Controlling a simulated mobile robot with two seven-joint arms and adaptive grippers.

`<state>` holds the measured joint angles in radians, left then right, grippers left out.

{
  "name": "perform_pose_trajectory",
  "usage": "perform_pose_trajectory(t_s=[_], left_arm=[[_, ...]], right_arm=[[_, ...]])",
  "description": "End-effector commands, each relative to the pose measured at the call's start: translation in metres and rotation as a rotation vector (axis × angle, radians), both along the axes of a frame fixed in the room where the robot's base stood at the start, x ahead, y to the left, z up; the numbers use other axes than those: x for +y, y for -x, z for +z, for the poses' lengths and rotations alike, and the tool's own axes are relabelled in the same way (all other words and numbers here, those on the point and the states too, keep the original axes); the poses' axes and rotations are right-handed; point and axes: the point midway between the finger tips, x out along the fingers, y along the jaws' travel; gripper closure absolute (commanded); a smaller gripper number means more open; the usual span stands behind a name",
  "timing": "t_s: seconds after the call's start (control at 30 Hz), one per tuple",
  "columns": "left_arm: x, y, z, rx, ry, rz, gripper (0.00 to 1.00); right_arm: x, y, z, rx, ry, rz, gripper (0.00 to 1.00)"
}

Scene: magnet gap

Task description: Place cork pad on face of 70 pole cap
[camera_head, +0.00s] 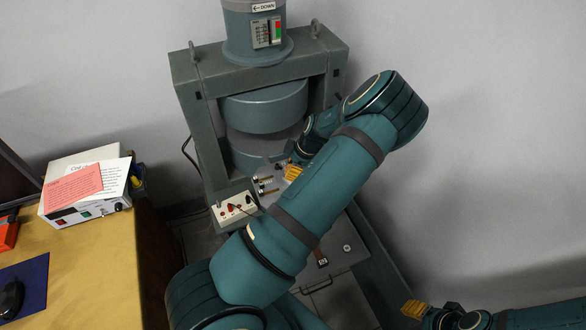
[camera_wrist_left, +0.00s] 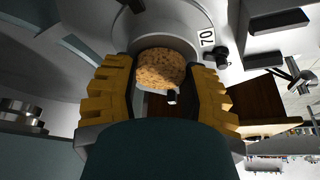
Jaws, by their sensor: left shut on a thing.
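The cork pad (camera_wrist_left: 160,68) is a round, speckled brown disc in the left wrist view. My left gripper (camera_wrist_left: 160,78) is shut on it, a yellow finger on each side. A grey round pole cap (camera_wrist_left: 170,42) is just beyond the pad, with a "70" label (camera_wrist_left: 207,37) beside it. I cannot tell whether pad and cap touch. In the head view my left gripper (camera_head: 292,172) is partly hidden by my arm, beside the magnet's lower pole (camera_head: 248,150); the pad is hidden there. My right gripper (camera_head: 415,309) is low at the right, its jaw opening unclear.
The magnet frame (camera_head: 190,95) surrounds the upper pole (camera_head: 265,107). A control box (camera_head: 235,209) with knobs stands in front. At left, a wooden desk (camera_head: 90,275) holds an instrument with a red card (camera_head: 73,184) and a mouse (camera_head: 10,299).

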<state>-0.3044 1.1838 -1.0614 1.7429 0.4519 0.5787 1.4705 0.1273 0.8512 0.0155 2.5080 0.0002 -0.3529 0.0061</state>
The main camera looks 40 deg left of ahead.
Motion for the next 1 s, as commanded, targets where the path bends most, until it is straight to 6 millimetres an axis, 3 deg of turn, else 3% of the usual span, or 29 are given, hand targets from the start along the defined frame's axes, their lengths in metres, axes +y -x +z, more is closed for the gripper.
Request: perform_pose_trajectory(t_s=[0.27, 0.3, 0.37, 0.77, 1.0], left_arm=[[0.000, 0.000, -0.002, -0.001, 0.000, 0.000, 0.71], [0.000, 0.000, -0.003, -0.001, 0.000, 0.000, 0.48], [0.000, 0.000, -0.002, -0.001, 0.000, 0.000, 0.27], [0.000, 0.000, 0.003, -0.001, 0.000, 0.000, 0.26], [-0.013, -0.009, 0.039, -0.005, 0.000, -0.003, 0.26]], right_arm=[[0.000, 0.001, -0.002, 0.002, 0.000, 0.001, 0.53], [0.000, 0.001, -0.002, 0.002, 0.000, 0.001, 0.53], [0.000, 0.001, -0.001, 0.002, 0.000, 0.001, 0.53], [0.000, 0.000, 0.002, 0.000, 0.000, 0.000, 0.53], [0.000, -0.002, 0.009, -0.004, 0.001, -0.004, 0.53]])
